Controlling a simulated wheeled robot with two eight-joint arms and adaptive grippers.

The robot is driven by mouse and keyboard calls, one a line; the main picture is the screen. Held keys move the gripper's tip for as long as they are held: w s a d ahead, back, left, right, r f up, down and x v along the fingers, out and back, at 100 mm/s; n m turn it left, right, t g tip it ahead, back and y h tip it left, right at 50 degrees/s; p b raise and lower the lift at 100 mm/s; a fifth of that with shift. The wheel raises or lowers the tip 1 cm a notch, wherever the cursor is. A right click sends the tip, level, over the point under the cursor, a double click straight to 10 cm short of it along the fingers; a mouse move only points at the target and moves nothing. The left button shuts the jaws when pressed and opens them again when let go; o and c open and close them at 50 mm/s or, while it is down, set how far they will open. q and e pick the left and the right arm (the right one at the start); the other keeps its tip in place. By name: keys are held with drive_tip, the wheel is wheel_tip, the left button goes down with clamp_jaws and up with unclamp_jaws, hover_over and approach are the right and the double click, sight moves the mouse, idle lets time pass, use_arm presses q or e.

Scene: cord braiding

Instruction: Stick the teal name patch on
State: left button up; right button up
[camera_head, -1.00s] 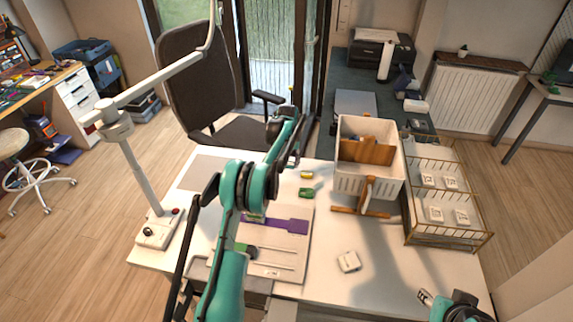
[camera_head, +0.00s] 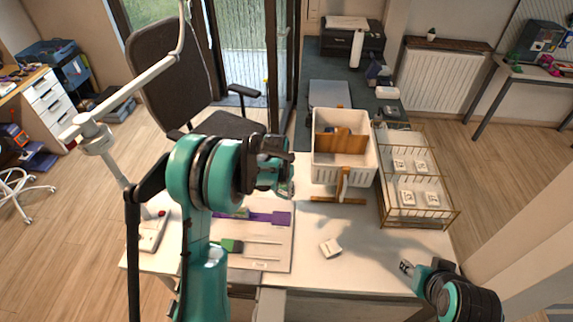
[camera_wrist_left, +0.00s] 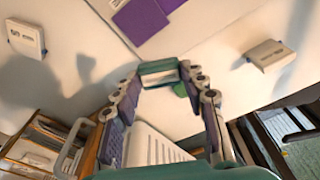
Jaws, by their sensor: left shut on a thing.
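My left gripper (camera_head: 284,178) is in the air over the table, left of the white bin. In the left wrist view its fingers (camera_wrist_left: 160,80) are shut on a small teal piece (camera_wrist_left: 158,70), which looks like the teal name patch; its lettering cannot be read. A purple strip (camera_head: 270,217) lies on a pale board (camera_head: 283,255), and purple also shows in the wrist view (camera_wrist_left: 142,18). A green piece (camera_head: 232,245) lies lower on the board. My right gripper (camera_head: 407,268) is over the table's front right; its jaws are too small to read.
A white bin (camera_head: 340,176) with a brown item stands at the back. A wire rack (camera_head: 418,215) with several white boxes is to its right. A loose white box (camera_head: 330,247) lies mid-table. A lamp (camera_head: 97,140) stands at left. The front right table is mostly clear.

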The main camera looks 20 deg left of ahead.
use_arm(q)
drive_tip(key=m, duration=0.1)
hover_over(281, 218)
drive_tip(key=shift+s+f+b, duration=0.2)
drive_tip(key=shift+f+b, duration=0.95)
drive_tip(key=shift+f, duration=1.1)
drive_tip(key=shift+f+b, duration=1.05)
drive_tip(key=shift+f, duration=0.1)
drive_tip(key=shift+f+b, duration=0.25)
drive_tip(key=shift+b, duration=0.05)
drive_tip(key=o, duration=1.1)
drive_tip(key=shift+o, duration=0.2)
drive_tip(key=shift+r, duration=0.1)
